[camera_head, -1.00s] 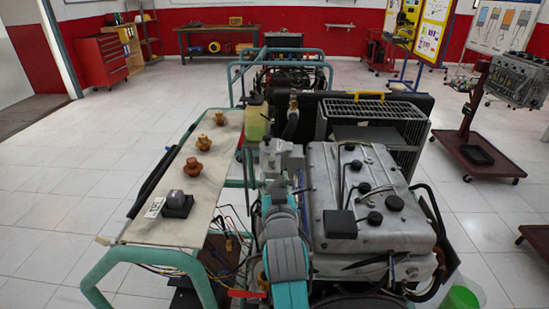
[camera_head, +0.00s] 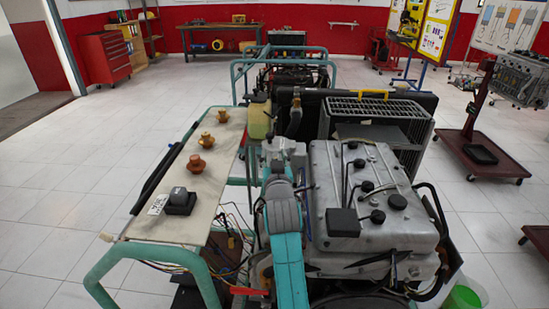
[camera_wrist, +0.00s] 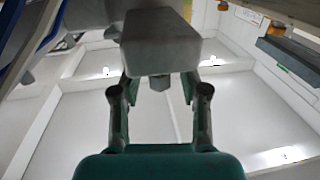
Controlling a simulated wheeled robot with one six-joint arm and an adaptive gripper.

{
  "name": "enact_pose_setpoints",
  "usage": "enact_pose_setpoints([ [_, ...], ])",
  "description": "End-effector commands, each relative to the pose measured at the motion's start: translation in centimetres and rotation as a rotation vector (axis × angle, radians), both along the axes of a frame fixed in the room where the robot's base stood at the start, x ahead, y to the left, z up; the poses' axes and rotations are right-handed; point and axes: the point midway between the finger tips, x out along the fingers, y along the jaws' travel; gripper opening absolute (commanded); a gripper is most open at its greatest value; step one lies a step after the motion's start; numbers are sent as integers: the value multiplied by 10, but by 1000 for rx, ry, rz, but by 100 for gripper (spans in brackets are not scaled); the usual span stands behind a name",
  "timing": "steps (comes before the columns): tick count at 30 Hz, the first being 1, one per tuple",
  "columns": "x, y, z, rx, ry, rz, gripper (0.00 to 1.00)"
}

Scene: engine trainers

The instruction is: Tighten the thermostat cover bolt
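My gripper (camera_wrist: 159,91) is open in the wrist view, with its two dark green fingers spread apart. A pale grey housing (camera_wrist: 160,55) fills the upper middle beyond the fingers. A small grey bolt-like piece (camera_wrist: 160,83) projects from its lower edge, between the fingertips in the picture. I see no clear contact with it. In the head view, a light grey housing (camera_head: 283,150), probably the thermostat cover, stands at the front left of the engine (camera_head: 365,195). My teal and grey arm reaches towards it and hides my gripper there. The bolt cannot be made out in that view.
A bench panel (camera_head: 205,205) with several brown parts and a dark switch box (camera_head: 181,200) is left of my arm. A yellowish reservoir (camera_head: 258,120) and a radiator (camera_head: 370,125) stand beyond the housing. Loose wires (camera_head: 230,235) hang beside the arm.

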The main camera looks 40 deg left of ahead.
Motion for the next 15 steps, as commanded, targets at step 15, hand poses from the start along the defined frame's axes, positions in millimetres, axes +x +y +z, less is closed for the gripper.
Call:
enact_pose_setpoints([
  [15,0,0,0,1,1,-8,0],
])
